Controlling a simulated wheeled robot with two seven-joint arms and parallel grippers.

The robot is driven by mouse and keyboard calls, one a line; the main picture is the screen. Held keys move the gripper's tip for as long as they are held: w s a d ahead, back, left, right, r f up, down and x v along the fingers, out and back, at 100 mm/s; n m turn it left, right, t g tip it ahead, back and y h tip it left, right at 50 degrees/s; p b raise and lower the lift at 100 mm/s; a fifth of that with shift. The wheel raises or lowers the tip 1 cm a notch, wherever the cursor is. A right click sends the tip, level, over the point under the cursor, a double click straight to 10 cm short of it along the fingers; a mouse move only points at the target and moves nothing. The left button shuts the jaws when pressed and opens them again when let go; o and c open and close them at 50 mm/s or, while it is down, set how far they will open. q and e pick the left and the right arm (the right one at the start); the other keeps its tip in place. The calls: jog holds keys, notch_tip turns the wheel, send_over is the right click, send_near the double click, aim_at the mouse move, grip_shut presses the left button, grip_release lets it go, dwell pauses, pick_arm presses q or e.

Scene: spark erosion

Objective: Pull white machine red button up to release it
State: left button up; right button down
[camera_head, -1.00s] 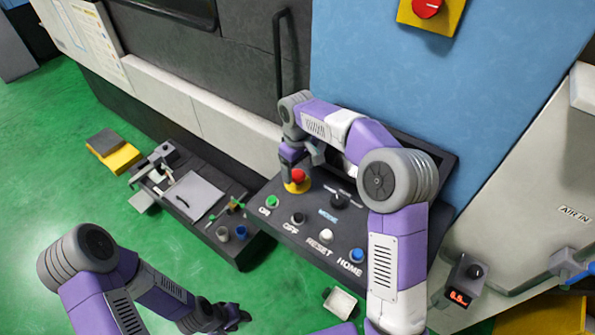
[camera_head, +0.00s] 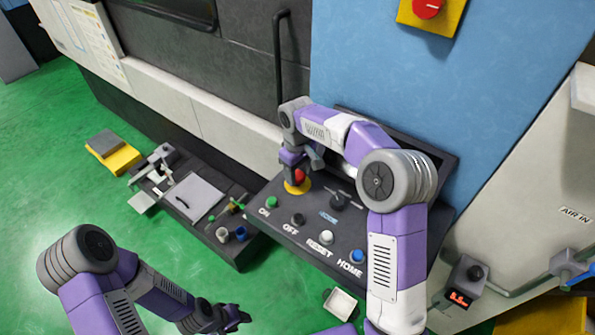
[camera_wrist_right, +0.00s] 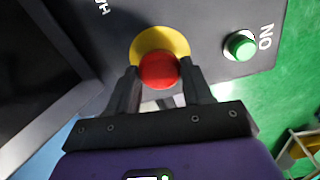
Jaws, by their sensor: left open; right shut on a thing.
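The red button (camera_head: 299,176) sits on a round yellow base (camera_head: 297,188) at the upper left of the dark control panel (camera_head: 335,243). In the right wrist view the red button (camera_wrist_right: 158,70) lies between the two fingers of my right gripper (camera_wrist_right: 160,76), with the yellow base (camera_wrist_right: 160,42) behind it. My right gripper (camera_head: 300,168) is shut on the red button, its fingers one on each side. In the head view the gripper partly covers the button. My left gripper (camera_head: 240,318) is open and empty, low over the green floor, away from the panel.
The panel also carries a green ON button (camera_head: 271,202), a black OFF button (camera_head: 298,218), a white RESET button (camera_head: 326,237), a blue HOME button (camera_head: 357,256) and a black MODE knob (camera_head: 339,202). A tool tray (camera_head: 243,252) stands left of the panel.

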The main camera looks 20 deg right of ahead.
aim_at(297, 174)
jog(key=shift+r+p, duration=0.7)
jog(key=shift+p, duration=0.15)
jog(key=shift+w, duration=0.1)
jog(key=c, duration=0.9)
grip_release()
jog(key=o, duration=0.4)
jog(key=shift+o, duration=0.2)
notch_tip(297, 174, up, 8)
jog(key=shift+f, duration=0.25)
jog(key=shift+r+p, duration=0.1)
jog(key=shift+p, duration=0.2)
